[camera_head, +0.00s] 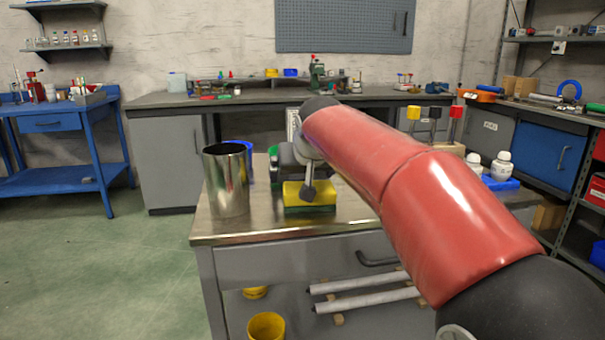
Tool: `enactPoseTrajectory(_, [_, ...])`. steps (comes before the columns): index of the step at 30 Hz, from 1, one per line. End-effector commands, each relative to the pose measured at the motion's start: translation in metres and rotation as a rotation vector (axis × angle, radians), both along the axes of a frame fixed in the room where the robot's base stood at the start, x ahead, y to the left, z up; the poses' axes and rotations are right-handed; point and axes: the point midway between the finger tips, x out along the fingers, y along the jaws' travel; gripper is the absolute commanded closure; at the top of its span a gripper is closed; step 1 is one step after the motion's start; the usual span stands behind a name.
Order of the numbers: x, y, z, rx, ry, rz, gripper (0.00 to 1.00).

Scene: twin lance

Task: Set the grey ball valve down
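My red arm reaches from the lower right to the worktable. My gripper (307,182) is at the arm's far end, low over the table, in front of or above a yellow block with a dark green base (323,199). The arm's end hides much of the gripper, so its fingers and their opening are not clear. A small dark grey piece hangs there against the yellow block. I cannot tell whether it is a fingertip or part of the grey ball valve. No ball valve shows clearly elsewhere on the table.
The metal worktable (255,226) has a tall steel cylinder (227,182) at its left, with a blue object (247,150) behind. White bottles (501,166) stand in a blue tray at the right. Bare tabletop shows along the front edge.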

Motion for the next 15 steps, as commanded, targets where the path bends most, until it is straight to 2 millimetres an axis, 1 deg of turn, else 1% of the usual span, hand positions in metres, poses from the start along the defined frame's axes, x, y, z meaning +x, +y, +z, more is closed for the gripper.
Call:
enactPoseTrajectory(5, [0.0,0.0,0.004,0.0,0.0,0.0,0.0])
enactPoseTrajectory(8, [-0.007,-0.002,0.01,0.001,-0.002,0.0,0.0])
enactPoseTrajectory(11, [-0.019,-0.005,0.022,0.002,-0.004,0.001,0.0])
enactPoseTrajectory(15, [-0.041,-0.012,0.043,0.002,-0.005,0.001,0.0])
